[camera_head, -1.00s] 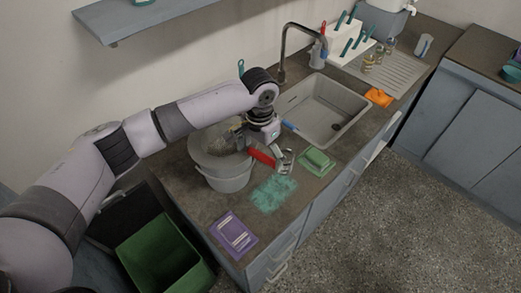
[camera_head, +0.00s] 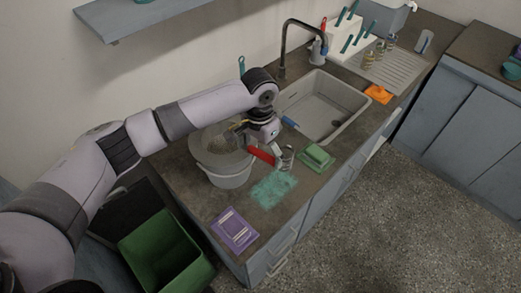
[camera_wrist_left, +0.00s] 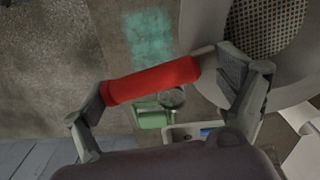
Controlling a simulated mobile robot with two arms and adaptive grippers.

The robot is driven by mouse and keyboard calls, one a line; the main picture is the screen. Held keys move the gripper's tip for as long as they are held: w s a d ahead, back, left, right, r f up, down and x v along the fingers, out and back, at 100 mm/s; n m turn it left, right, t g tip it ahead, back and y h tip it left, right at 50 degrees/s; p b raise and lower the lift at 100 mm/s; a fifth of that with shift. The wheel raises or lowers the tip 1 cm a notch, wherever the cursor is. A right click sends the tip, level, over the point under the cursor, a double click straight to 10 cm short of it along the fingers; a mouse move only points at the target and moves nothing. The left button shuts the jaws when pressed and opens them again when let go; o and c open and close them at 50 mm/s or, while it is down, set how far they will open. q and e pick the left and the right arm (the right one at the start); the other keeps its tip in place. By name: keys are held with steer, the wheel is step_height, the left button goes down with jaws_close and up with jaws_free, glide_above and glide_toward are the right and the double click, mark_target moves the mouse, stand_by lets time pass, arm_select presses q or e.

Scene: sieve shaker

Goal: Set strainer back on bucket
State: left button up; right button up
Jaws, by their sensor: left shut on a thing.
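The strainer's red handle (camera_head: 261,155) sticks out past the right side of the grey bucket (camera_head: 228,177). My left gripper (camera_wrist_left: 168,90) has the handle (camera_wrist_left: 152,80) between its two fingers and is shut on it. In the left wrist view the round mesh bowl of the strainer (camera_wrist_left: 265,22) is at the top right, over the bucket. In the head view the bowl lies over the bucket's opening, partly hidden by my left gripper (camera_head: 262,140). I cannot tell whether the strainer touches the rim. My right gripper is out of view.
A teal patch (camera_head: 273,188) and a purple packet (camera_head: 235,230) lie on the counter in front. A green sponge-like block (camera_head: 317,157) and a small metal vessel (camera_head: 287,157) are right of the bucket. The sink (camera_head: 325,105) and tap (camera_head: 284,50) are behind. A green bin (camera_head: 165,252) stands lower left.

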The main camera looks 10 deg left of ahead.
arm_select(q)
steer(key=o, duration=1.6)
steer(key=shift+r, duration=0.1)
step_height(320, 180, up, 12)
steer(key=shift+a, duration=0.1)
